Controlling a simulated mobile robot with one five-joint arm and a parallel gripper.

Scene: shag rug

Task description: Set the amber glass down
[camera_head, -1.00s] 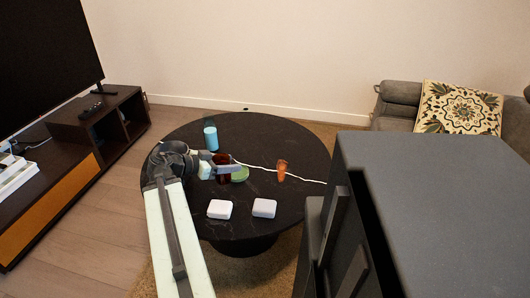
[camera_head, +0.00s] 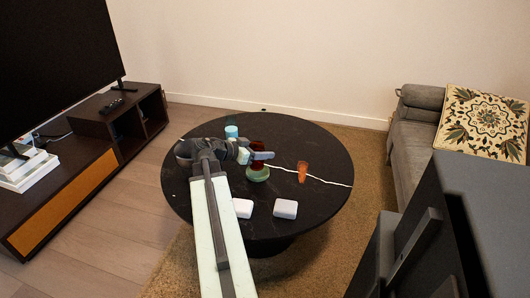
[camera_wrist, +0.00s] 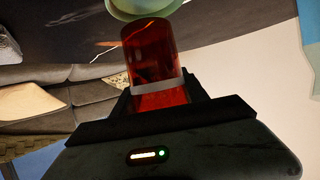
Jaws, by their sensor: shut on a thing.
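The amber glass, dark red-brown and see-through, is in my gripper (camera_head: 262,156). In the head view the glass (camera_head: 258,146) shows above and behind the jaws, over the black round table (camera_head: 325,205). In the wrist view the glass (camera_wrist: 150,55) stands out between the two fingers of my gripper (camera_wrist: 160,97), which are shut on its near end. A green round dish (camera_head: 258,175) lies just below the glass in the head view. It also shows past the glass's far end in the wrist view (camera_wrist: 142,8). I cannot tell whether glass and dish touch.
An orange cup (camera_head: 303,171) stands right of the dish, by a thin white line across the table. A light-blue cylinder (camera_head: 231,132) stands behind my arm. The table's right front is bare.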

